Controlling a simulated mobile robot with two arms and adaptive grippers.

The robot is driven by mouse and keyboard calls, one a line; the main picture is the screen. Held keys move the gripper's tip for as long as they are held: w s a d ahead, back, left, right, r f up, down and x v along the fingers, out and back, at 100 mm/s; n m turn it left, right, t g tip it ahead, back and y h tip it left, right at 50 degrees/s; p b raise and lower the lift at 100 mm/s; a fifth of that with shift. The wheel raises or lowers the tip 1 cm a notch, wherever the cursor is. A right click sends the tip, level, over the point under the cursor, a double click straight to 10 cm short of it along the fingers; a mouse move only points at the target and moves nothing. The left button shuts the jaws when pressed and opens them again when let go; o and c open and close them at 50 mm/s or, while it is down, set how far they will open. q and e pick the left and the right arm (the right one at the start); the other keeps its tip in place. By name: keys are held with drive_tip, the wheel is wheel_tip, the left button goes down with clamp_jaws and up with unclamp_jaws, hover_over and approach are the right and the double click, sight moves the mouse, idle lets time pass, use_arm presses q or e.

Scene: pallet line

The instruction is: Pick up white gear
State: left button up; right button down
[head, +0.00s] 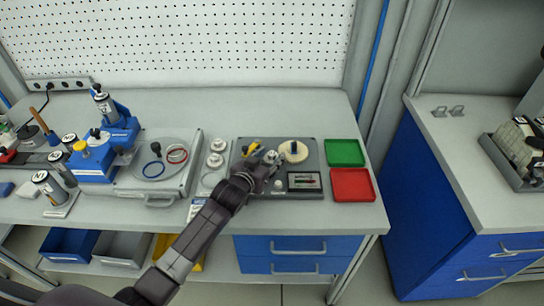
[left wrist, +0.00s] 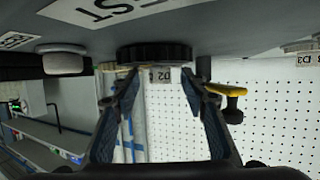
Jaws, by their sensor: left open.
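A cream-white disc (head: 296,157), the only thing here that looks like the white gear, lies on the dark grey test unit (head: 262,191) and has a black knob at its middle. Teeth on it are too small to tell. My left gripper (head: 271,157) is open over the unit, just left of the disc. In the left wrist view, which looks upside down, the open fingers (left wrist: 155,85) stand apart with a dark ribbed round part (left wrist: 155,53) beyond and between them. I cannot tell whether that part belongs to the disc. My right gripper is not in view.
A green tray (head: 344,153) and a red tray (head: 352,185) sit right of the unit, both empty. A yellow-topped part (left wrist: 228,90) stands near one finger. A grey case with rings (head: 157,187) and blue fixtures (head: 93,165) stand to the left.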

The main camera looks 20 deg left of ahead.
use_arm(q)
drive_tip(key=shift+w, duration=0.1)
clamp_jaws()
drive_tip(key=shift+r, duration=0.1)
